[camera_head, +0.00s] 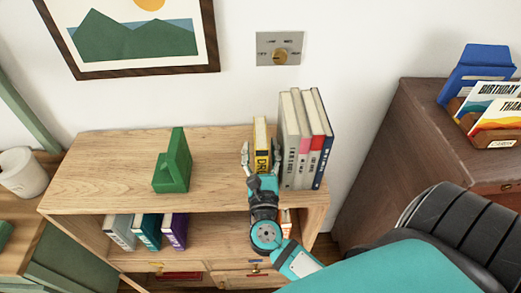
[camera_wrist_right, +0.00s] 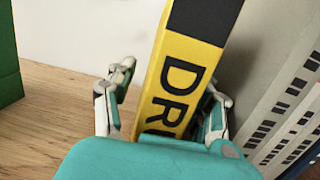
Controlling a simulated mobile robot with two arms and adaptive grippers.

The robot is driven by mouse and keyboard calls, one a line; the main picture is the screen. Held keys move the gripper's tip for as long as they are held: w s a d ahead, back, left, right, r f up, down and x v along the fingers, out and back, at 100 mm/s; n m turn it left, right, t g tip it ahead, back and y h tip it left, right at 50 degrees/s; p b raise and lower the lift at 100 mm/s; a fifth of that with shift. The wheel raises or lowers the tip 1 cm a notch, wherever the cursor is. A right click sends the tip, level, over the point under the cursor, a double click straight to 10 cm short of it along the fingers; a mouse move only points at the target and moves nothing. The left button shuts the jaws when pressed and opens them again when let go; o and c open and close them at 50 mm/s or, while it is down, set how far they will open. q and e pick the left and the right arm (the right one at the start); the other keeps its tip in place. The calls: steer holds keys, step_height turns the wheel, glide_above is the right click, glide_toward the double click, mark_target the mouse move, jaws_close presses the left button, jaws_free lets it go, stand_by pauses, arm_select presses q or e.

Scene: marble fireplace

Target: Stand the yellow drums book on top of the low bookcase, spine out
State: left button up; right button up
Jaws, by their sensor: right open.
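The yellow drums book (camera_head: 260,138) stands upright on top of the low bookcase (camera_head: 110,165), its lettered spine facing out. It is just left of a row of upright books. My right gripper (camera_head: 261,158) is at the spine with its fingers open, one on each side of the book. In the right wrist view the book (camera_wrist_right: 185,85) rises between the spread fingers, with a visible gap at the left finger; contact at the right finger is hard to tell. The book's foot is hidden behind the gripper. My left gripper is not in view.
Grey, red-and-white and dark blue books (camera_head: 303,140) stand close on the right. A green bookend (camera_head: 174,165) stands to the left, with clear wood between. A picture frame (camera_head: 140,72) and a dial plate (camera_head: 280,48) are on the wall. A brown cabinet (camera_head: 400,150) is at right.

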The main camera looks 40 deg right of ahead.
steer(key=b+v, duration=0.4)
steer(key=v, duration=0.7)
steer(key=shift+s+a+f, duration=0.1)
steer(key=shift+s+a, duration=0.2)
steer(key=shift+s, duration=0.1)
